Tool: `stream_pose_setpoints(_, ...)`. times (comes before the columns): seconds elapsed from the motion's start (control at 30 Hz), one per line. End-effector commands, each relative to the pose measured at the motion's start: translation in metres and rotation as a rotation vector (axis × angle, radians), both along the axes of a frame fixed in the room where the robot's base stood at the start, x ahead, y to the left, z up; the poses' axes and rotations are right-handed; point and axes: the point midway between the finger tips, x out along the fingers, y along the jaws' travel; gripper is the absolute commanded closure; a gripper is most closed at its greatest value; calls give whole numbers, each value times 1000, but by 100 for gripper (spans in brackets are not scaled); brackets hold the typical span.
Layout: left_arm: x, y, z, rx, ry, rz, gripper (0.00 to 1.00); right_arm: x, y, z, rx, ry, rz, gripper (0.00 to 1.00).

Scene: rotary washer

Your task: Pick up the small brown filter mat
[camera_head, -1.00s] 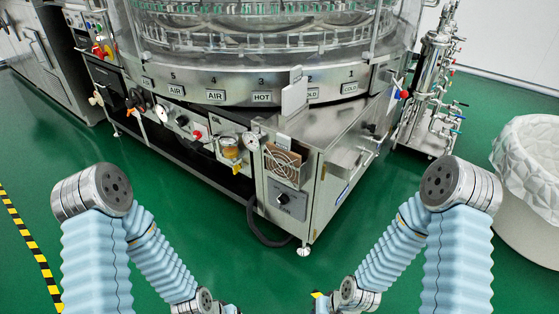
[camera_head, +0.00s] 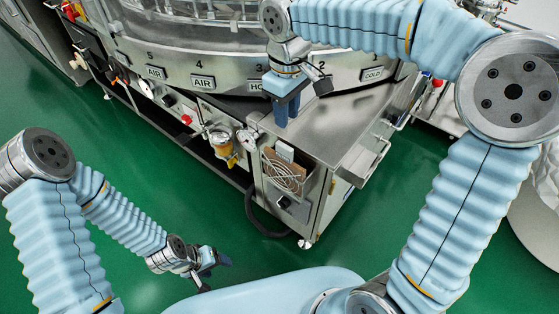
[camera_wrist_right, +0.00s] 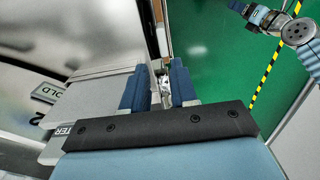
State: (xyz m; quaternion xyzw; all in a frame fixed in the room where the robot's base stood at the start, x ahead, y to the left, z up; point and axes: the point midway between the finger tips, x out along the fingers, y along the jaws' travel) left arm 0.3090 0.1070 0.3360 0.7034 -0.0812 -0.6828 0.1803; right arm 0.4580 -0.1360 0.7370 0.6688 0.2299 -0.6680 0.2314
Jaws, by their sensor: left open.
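The brown filter mat (camera_head: 270,164) shows as a brown panel behind the round wire guard at the front corner of the washer. A narrow brown strip, likely its edge, also shows in the right wrist view (camera_wrist_right: 160,30). My right gripper (camera_head: 287,118) hangs with its fingers down, above and just behind the guard, apart from the mat. In the right wrist view its two blue fingers (camera_wrist_right: 158,85) stand apart with a gap between them. My left gripper (camera_head: 212,268) is open and empty, low over the green floor, far from the mat.
The washer's steel top (camera_head: 340,125) lies beside and behind my right gripper. A small white label plate (camera_head: 284,151) stands above the guard. A gauge (camera_head: 246,138) and an amber cup (camera_head: 222,140) sit to the left.

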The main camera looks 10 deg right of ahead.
Motion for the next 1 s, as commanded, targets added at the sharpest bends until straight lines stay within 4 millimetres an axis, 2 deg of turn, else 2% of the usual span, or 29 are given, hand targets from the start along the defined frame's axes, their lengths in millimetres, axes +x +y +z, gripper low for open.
stream_pose_setpoints(0.03,0,0,-3,0,0,1,34,0,-1,-14,-2,5,-1,72)
stream_pose_setpoints(0.2,0,0,-5,1,0,1,34,0,0,-47,-1,4,-2,72)
stream_pose_setpoints(0.43,0,1,-6,1,0,1,34,0,1,-67,1,3,-2,72)
stream_pose_setpoints(0.7,0,1,-6,1,0,1,34,-1,4,-108,1,4,-1,72)
stream_pose_setpoints(1.0,0,1,-6,1,0,1,34,-1,4,-113,2,2,-2,74)
